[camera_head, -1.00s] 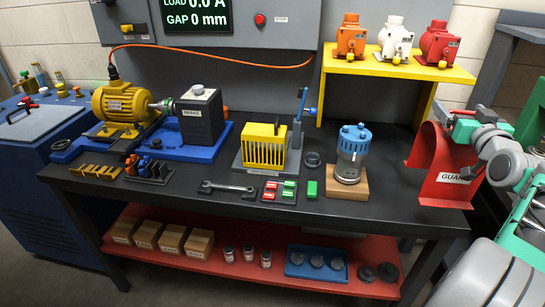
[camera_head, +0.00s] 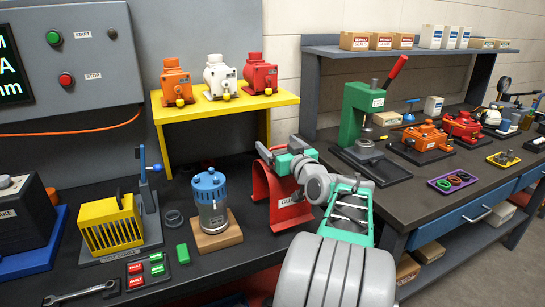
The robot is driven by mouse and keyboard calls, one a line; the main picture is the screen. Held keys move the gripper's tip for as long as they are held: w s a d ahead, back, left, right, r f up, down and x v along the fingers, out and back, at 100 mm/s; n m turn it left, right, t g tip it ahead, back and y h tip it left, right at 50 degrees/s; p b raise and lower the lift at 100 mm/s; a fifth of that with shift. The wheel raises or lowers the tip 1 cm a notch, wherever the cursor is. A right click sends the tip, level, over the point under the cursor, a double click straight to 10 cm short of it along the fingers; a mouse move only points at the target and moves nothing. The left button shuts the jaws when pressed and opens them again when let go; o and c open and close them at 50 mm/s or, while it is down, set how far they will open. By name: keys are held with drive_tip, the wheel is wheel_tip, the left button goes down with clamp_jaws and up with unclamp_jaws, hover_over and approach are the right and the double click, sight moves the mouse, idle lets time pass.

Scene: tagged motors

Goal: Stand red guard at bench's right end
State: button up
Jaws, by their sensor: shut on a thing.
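The red guard (camera_head: 263,187), a curved sheet with a white "GUARD" label, is upright at the right end of the dark bench (camera_head: 240,258). My gripper (camera_head: 286,160) is at the guard's upper right edge and shut on it. The fingertips are small here and partly hidden by my wrist. My arm covers the guard's right side and part of its foot. I cannot tell whether its foot touches the bench top.
A blue-topped canister (camera_head: 211,195) on a wooden block stands left of the guard. A yellow shelf (camera_head: 225,106) with three small motors is behind. A second bench (camera_head: 420,185) with a green press (camera_head: 357,122) is at the right, beyond a gap.

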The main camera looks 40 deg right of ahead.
drive_tip(key=shift+f, duration=1.45)
drive_tip(key=o, duration=1.8)
drive_tip(key=shift+f, duration=0.15)
drive_tip(key=shift+o, duration=0.2)
drive_tip(key=b+v, duration=0.2)
drive_tip(key=v, duration=1)
